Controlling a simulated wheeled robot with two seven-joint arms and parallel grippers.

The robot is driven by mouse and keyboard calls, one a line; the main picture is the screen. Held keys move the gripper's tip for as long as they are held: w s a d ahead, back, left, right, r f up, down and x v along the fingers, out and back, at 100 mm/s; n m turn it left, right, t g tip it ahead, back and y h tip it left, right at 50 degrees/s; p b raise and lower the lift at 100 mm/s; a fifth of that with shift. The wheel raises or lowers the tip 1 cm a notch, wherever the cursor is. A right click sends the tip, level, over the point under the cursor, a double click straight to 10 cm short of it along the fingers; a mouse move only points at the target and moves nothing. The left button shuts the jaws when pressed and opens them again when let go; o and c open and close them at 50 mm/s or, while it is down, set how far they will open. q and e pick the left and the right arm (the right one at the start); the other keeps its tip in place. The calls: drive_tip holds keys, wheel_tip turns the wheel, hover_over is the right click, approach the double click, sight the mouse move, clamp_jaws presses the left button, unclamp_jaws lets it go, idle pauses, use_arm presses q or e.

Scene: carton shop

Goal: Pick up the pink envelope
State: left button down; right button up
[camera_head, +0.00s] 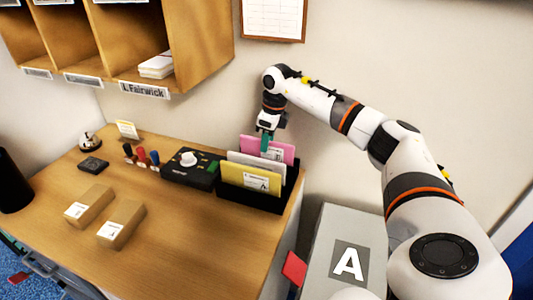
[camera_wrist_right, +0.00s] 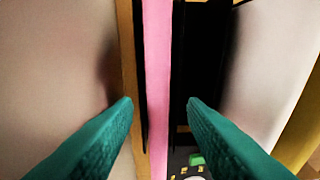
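The pink envelope (camera_head: 275,146) stands upright at the back of a black sorter (camera_head: 254,200) on the wooden desk. My right gripper (camera_head: 267,144) is over the pink envelope, pointing down, its green fingers at the envelope's upper edge. In the right wrist view the pink envelope (camera_wrist_right: 157,80) is a narrow strip seen edge-on. The two green fingertips (camera_wrist_right: 160,103) are apart, one on each side of it, with visible gaps between. My left gripper is not in view.
A white envelope (camera_head: 243,159) and a yellow envelope (camera_head: 250,178) stand in front in the same sorter. A black box (camera_head: 188,170), stamps (camera_head: 141,158) and two brown cartons (camera_head: 121,222) are to the left. Wooden pigeonholes (camera_head: 198,40) hang above left.

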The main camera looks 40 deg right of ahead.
sight(266, 156)
drive_tip(key=shift+w+a+f, duration=0.1)
drive_tip(key=shift+w+f, duration=0.1)
drive_tip(key=shift+f, duration=0.6)
drive_tip(key=shift+w+f, duration=0.15)
drive_tip(key=shift+f, duration=0.6)
clamp_jaws()
drive_tip(key=shift+r+p, duration=0.25)
drive_tip(key=shift+p, duration=0.1)
